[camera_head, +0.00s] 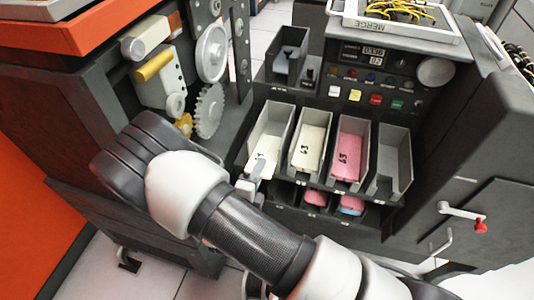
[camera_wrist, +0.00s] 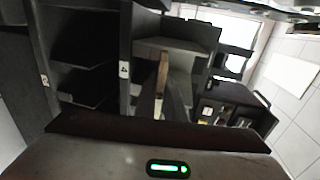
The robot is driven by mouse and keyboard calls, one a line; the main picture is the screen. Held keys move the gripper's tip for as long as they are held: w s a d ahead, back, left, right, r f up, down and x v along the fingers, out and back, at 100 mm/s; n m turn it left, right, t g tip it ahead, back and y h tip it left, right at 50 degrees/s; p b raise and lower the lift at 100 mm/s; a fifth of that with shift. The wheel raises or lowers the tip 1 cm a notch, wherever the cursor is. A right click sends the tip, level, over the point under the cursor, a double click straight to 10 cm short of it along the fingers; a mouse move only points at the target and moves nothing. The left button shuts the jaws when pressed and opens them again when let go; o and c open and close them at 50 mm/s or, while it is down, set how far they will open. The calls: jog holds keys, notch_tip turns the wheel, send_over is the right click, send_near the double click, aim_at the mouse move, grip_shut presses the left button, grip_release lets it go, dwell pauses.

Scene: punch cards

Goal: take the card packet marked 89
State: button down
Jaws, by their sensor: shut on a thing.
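Cream card packets lie in the left tray (camera_head: 282,118) and in the second tray, where the packet (camera_head: 309,150) bears a small dark number. A pink packet (camera_head: 347,157) lies in the third tray. The numbers are small and turned, so I cannot surely read which is 89. My gripper (camera_head: 258,170) is at the front of the left tray, shut on the near end of the cream packet (camera_head: 267,150) there. In the wrist view my gripper (camera_wrist: 165,100) points into a grey tray; the packet is mostly hidden, with a thin tan edge by the fingers.
The fourth tray (camera_head: 391,160) looks empty. Lower trays hold pink packets (camera_head: 315,199). A button panel (camera_head: 375,85) stands behind the trays. A cabinet with a red-knobbed crank (camera_head: 480,226) is at right, and gears (camera_head: 209,110) are at left.

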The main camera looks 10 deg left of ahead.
jog(key=f+p+v, duration=0.1)
jog(key=f+v, duration=0.2)
jog(key=v, duration=1.3)
jog(key=shift+s, duration=0.3)
